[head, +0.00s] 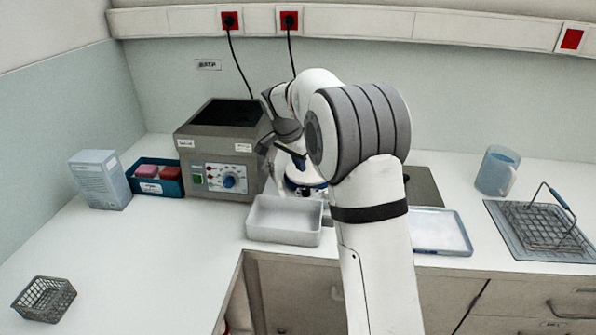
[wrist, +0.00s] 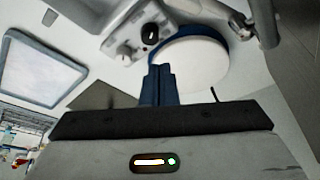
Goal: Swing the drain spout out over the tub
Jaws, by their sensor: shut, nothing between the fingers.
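The white tub (head: 283,233) stands empty at the counter's front edge, in front of the grey bath unit (head: 222,150) in the head view. My gripper (head: 299,163) is shut and empty, beside the bath unit's right side and above and behind the tub. In the wrist view its blue fingers (wrist: 160,86) are closed together in front of a white disc with a blue rim (wrist: 190,65). A grey pipe-like part (wrist: 264,24) at the upper right may be the drain spout; I cannot tell for sure. In the head view my arm and gripper hide that area.
A white appliance with a black knob (wrist: 149,34) lies beyond the disc. A shallow tray (head: 440,232) and a wire basket (head: 540,228) are to the right, with a jug (head: 496,170) behind. A box (head: 98,180) stands left. The left front counter is mostly clear.

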